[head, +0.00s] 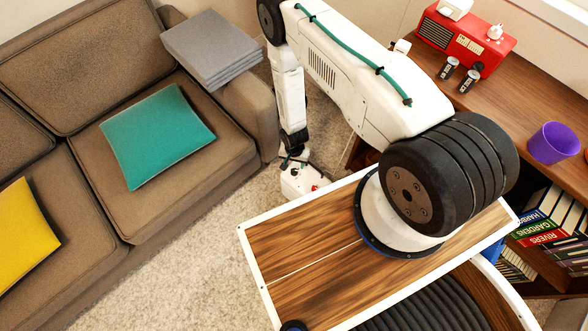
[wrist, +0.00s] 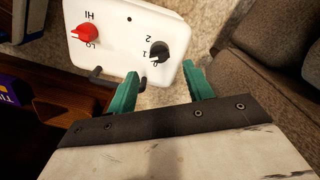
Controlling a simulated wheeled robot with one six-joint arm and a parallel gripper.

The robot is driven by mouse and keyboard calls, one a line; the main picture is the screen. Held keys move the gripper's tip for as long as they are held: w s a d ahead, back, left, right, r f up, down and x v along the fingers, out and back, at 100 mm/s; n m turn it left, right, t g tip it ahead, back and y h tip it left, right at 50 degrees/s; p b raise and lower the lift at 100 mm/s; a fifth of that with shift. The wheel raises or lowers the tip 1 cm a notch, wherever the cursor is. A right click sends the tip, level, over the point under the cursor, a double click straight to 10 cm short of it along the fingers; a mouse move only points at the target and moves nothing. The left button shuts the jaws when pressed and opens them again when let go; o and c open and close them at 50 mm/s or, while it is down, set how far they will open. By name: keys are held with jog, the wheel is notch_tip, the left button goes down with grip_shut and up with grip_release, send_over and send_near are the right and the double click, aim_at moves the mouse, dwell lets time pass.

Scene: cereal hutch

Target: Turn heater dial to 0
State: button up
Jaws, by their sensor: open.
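The heater is a white box with a panel (wrist: 125,40) at the top of the wrist view; it also shows on the carpet below my arm in the head view (head: 303,182). Its black dial (wrist: 159,51) sits at the panel's right, beside the marks 2, 1 and 0; where it points is too small to tell surely. A red dial (wrist: 84,33) with HI and LO marks is at the left. My gripper (wrist: 160,73) is open, its two green fingers apart and empty, with the black dial just beyond the gap between the tips.
A brown sofa (head: 150,205) stands left of the heater, with a grey stack (head: 211,48) on its arm. A wooden shelf unit (head: 540,92) with a red radio (head: 465,40), purple cup (head: 553,143) and books stands at the right. Carpet (head: 190,265) is clear in front of the sofa.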

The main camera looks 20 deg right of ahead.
aim_at(294, 170)
notch_tip(294, 170, down, 6)
jog(key=shift+f, duration=0.1)
jog(key=c, duration=1)
